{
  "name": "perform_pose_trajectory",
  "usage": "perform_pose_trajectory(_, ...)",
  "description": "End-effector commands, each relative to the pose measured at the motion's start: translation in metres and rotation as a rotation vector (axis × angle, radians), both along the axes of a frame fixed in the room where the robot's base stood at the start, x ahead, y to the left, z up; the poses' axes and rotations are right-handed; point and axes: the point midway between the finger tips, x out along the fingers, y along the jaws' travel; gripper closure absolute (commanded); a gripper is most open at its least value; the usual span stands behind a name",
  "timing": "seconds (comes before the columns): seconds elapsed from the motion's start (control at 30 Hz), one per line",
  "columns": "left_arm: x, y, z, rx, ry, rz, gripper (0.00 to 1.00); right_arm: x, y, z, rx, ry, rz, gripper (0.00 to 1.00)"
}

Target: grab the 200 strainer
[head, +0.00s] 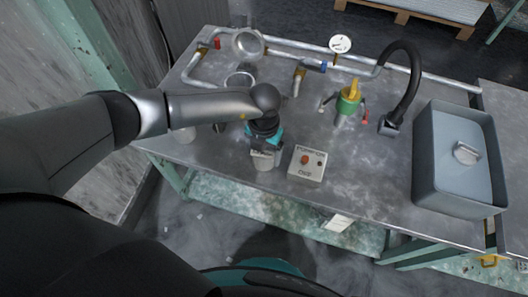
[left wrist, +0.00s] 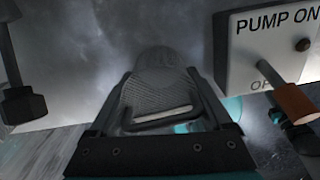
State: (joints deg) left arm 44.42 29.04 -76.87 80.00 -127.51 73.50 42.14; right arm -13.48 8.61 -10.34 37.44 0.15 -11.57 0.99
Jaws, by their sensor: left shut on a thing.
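My left gripper (head: 265,150) is over the near edge of the metal bench, left of the pump box. It is shut on a pale, cup-like strainer (head: 265,163), mostly hidden under the gripper in the head view. In the left wrist view the strainer (left wrist: 157,95) shows grey mesh and a bent wire handle between the two fingers (left wrist: 160,105). I cannot read a number on it. My right gripper is not in view.
A pump box (head: 307,163) with an orange switch stands right of the gripper, close by. Behind are round metal rings (head: 247,43), pipes (head: 300,80), a green-and-yellow fitting (head: 348,100) and a black hose tap (head: 405,85).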

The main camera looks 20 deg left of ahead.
Motion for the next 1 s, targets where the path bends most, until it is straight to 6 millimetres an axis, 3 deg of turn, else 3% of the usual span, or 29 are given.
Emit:
perform_pose_trajectory(0.17,0.0,0.0,0.0,0.0,-0.001,0.0,0.79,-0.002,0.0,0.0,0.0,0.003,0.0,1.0)
perform_pose_trajectory(0.57,0.001,0.0,0.011,-0.001,-0.002,0.0,0.79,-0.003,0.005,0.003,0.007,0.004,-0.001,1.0)
perform_pose_trajectory(0.77,0.002,0.0,0.044,-0.002,-0.004,0.0,0.79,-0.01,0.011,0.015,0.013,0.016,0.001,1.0)
perform_pose_trajectory(1.0,0.002,0.0,0.114,-0.002,-0.007,-0.001,0.79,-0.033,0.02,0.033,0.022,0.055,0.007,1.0)
